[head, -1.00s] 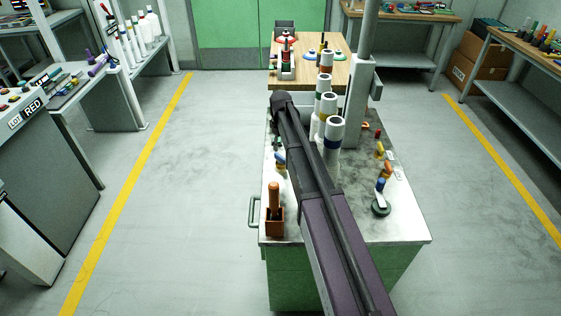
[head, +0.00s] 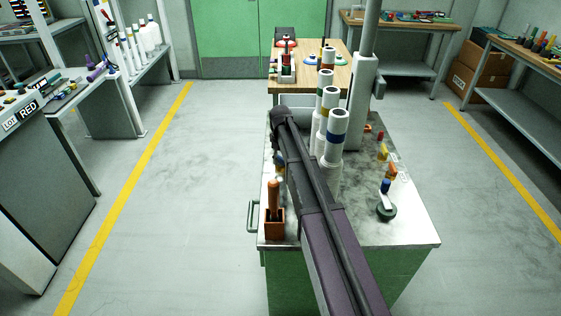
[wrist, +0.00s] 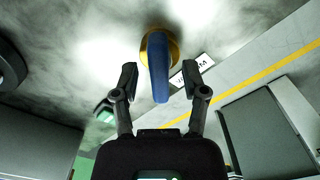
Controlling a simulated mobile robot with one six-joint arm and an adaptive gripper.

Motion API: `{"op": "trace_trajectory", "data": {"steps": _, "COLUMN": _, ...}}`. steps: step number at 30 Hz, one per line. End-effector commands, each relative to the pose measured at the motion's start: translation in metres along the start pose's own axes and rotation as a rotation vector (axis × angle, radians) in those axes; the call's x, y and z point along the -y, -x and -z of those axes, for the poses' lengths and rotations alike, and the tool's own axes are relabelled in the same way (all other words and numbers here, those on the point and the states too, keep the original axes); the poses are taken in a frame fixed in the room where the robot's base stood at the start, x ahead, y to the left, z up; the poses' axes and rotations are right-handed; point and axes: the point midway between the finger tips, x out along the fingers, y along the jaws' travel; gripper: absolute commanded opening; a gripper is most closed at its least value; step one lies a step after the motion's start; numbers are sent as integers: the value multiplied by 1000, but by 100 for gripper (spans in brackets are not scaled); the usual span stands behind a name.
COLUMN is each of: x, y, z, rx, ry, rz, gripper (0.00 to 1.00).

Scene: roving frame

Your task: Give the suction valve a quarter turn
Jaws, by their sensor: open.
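In the wrist view a valve with a blue lever (wrist: 159,82) on a round brass-coloured base (wrist: 146,48) sits on the grey worktop. A white label (wrist: 191,72) lies beside it, partly hidden by a finger; I can make out only a final "M". My gripper (wrist: 158,76) is open, one finger on each side of the lever, with gaps showing; contact is not visible. In the head view a small blue-handled valve (head: 279,170) shows at the cart's left side, partly hidden by my arm. My gripper is hidden there.
A grey post (head: 363,95) rises at the back. Floor either side is clear.

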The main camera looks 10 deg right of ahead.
Motion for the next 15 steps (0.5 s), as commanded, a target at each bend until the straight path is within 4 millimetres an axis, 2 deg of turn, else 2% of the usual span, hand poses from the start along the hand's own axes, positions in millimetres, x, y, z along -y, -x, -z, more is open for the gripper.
{"op": "trace_trajectory", "data": {"steps": 10, "x": 0, "y": -1, "z": 0, "rx": 0, "ry": 0, "rz": 0, "gripper": 57}}
{"op": "trace_trajectory", "data": {"steps": 11, "x": 0, "y": -1, "z": 0, "rx": 0, "ry": 0, "rz": 0, "gripper": 54}}
{"op": "trace_trajectory", "data": {"steps": 15, "x": 0, "y": -1, "z": 0, "rx": 0, "ry": 0, "rz": 0, "gripper": 13}}
